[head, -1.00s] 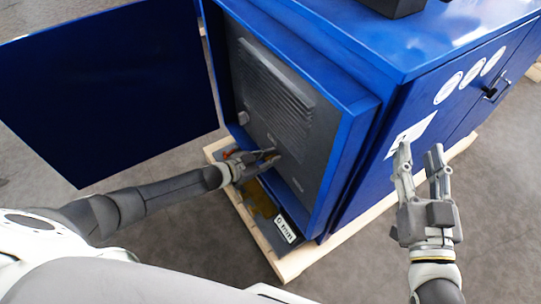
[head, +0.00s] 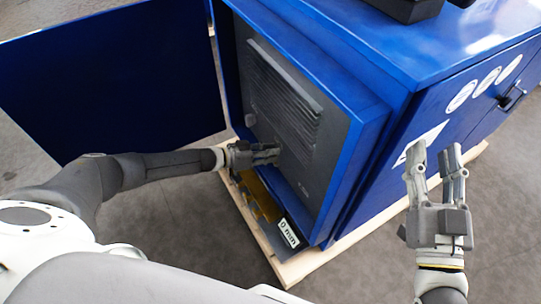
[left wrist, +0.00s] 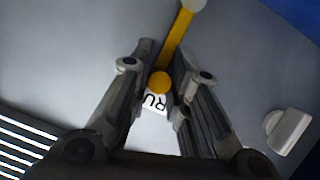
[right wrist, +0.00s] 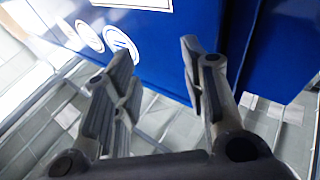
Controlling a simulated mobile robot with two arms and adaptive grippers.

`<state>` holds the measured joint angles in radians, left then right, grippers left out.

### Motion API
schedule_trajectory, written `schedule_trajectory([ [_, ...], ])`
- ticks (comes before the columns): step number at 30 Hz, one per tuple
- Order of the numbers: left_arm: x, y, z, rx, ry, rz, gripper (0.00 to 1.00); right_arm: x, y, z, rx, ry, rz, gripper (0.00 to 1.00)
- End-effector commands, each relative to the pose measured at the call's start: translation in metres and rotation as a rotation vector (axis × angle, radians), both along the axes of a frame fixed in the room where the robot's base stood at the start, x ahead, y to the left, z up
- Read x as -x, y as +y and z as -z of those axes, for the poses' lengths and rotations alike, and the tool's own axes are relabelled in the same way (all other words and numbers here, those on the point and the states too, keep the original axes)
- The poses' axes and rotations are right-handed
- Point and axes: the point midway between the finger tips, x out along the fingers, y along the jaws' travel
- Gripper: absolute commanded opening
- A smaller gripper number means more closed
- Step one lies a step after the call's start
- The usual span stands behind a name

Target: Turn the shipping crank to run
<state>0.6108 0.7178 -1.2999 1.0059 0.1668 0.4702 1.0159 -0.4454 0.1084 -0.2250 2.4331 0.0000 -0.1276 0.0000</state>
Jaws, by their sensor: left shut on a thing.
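The crank (left wrist: 177,38) is a yellow bar with a pale pivot at its upper end and a round yellow knob at its lower end, on a grey panel. My left gripper (left wrist: 160,78) is shut on the crank's knob end, with a finger on each side. A white label (left wrist: 154,103) reading "RU" shows just beyond the knob, partly hidden by the fingers. In the head view my left gripper (head: 272,153) is against the grey panel (head: 318,150) and hides the crank. My right gripper (head: 434,158) is open and empty in front of the blue cabinet's side.
The blue cabinet (head: 400,40) stands on a wooden pallet (head: 262,245). Its open door (head: 110,75) spans the left, behind my left arm. A label reading "0 mm" (head: 289,232) is at the panel's foot. A grey knob (left wrist: 287,130) sits beside the crank.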

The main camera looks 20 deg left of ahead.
Motion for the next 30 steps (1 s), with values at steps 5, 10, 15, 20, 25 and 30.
schedule_trajectory([
  [5,0.0039,-0.0077,0.0024,0.034,0.024,0.014,0.00,0.0017,0.0006,-0.0063,-0.010,-0.036,-0.002,0.40],
  [10,0.0035,-0.0076,0.0019,0.039,0.027,0.014,0.00,0.0022,0.0007,-0.0082,-0.013,-0.044,-0.002,0.40],
  [15,0.0033,-0.0076,0.0018,0.038,0.027,0.013,0.00,0.0022,0.0006,-0.0082,-0.013,-0.044,-0.002,0.40],
  [20,0.0028,-0.0074,0.0015,0.037,0.025,0.013,0.31,0.0021,0.0005,-0.0082,-0.013,-0.044,-0.002,0.40],
  [25,0.0013,-0.0045,0.0008,0.032,0.022,0.009,0.37,0.0021,0.0004,-0.0082,-0.012,-0.044,-0.002,0.40],
  [30,0.0006,-0.0021,0.0003,0.029,0.020,0.006,0.37,0.0021,0.0007,-0.0076,-0.012,-0.041,-0.002,0.40],
])
